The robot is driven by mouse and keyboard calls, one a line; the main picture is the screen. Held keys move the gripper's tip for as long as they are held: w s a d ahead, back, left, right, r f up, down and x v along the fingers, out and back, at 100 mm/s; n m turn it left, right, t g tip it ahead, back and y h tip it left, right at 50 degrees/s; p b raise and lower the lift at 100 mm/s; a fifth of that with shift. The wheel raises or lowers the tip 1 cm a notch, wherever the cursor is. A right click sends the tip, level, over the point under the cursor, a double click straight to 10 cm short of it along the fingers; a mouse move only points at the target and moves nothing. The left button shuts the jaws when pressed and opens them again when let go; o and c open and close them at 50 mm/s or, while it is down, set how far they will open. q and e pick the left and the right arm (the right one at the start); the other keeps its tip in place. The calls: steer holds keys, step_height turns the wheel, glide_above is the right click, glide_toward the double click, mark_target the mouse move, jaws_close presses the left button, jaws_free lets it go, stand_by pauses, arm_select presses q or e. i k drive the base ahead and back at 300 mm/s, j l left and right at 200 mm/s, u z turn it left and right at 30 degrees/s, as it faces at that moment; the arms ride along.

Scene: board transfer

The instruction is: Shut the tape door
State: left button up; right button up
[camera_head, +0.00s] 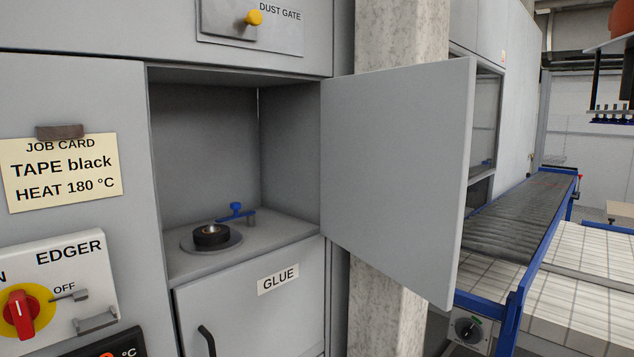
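The tape door (398,165) is a flat grey panel. It stands wide open, swung out to the right from the right edge of the tape compartment (205,135). Inside the compartment, a black tape roll (211,235) sits on a round grey plate (190,243). A blue lever (237,212) stands just behind the roll. The door's outer face and any handle on it are hidden. Neither of my grippers is in view.
A closed door labelled GLUE (278,279) is below the compartment. The job card (62,172) and the EDGER switch panel (60,290) are at left. The DUST GATE knob (254,18) is above. A concrete pillar (402,35) and a conveyor (520,212) stand behind the door.

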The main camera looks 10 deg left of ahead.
mark_target(395, 141)
steer(key=i+l+u, duration=0.15)
steer(key=u, duration=0.3)
steer(key=i+l+u, duration=0.2)
steer(key=u, duration=0.2)
steer(key=i+l+u, duration=0.1)
steer(key=l+u, duration=0.2)
steer(key=u, duration=0.15)
steer(key=l+u, duration=0.25)
steer(key=u, duration=0.15)
steer(key=i+l+u, duration=0.15)
steer(key=l, duration=0.85)
steer(key=l+u, duration=0.15)
steer(key=l, duration=0.85)
steer(key=i, duration=0.05)
